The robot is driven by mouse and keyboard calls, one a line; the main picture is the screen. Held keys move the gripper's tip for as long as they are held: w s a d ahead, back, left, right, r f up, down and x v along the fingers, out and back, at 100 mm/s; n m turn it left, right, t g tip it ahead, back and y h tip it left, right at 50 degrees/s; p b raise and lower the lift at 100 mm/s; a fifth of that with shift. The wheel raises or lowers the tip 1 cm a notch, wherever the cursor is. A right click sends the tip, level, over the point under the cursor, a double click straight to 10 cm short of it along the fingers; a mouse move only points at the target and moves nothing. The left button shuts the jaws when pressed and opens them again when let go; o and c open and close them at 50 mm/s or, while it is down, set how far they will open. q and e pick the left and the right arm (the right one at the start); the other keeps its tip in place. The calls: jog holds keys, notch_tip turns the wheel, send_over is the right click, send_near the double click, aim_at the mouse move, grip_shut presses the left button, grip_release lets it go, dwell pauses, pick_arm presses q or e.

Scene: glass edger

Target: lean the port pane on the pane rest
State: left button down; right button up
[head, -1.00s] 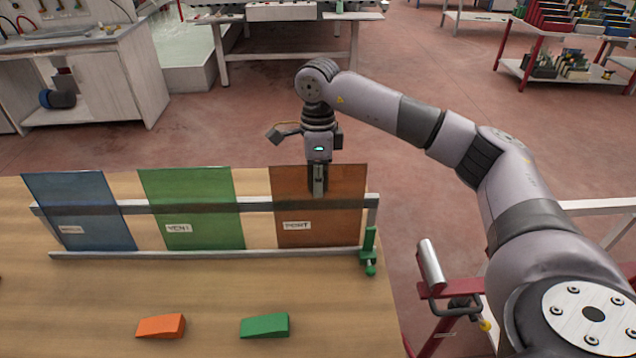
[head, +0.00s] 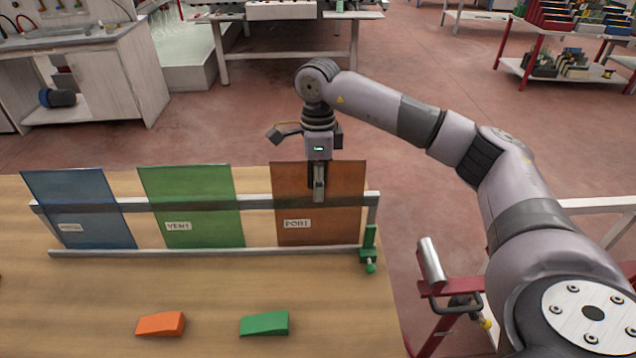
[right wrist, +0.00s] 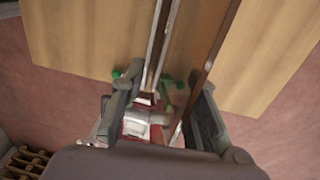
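The port pane (head: 345,222) is a brown tinted sheet labelled PORT. It stands at the right end of a pale frame with a lower rail (head: 160,252) and an upper bar, which looks like the pane rest. Its lower edge is at the lower rail. My right gripper (head: 319,190) is at the pane's top, with one finger in front and a dark part showing through the glass behind. In the right wrist view the fingers (right wrist: 162,112) are apart, and the pane's brown edge (right wrist: 215,60) runs between them, nearer the right finger. My left gripper is out of view.
A green pane (head: 200,205) labelled VENT and a blue pane (head: 85,205) stand left in the same frame. A green clamp (head: 369,250) is at its right end. Orange (head: 160,324) and green (head: 265,324) wedges lie on the wooden table (head: 80,310), with clear tabletop around them.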

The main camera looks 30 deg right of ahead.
notch_tip(320, 180, up, 12)
jog(key=shift+w+d, duration=0.3)
jog(key=shift+w, duration=0.15)
dwell(0.8)
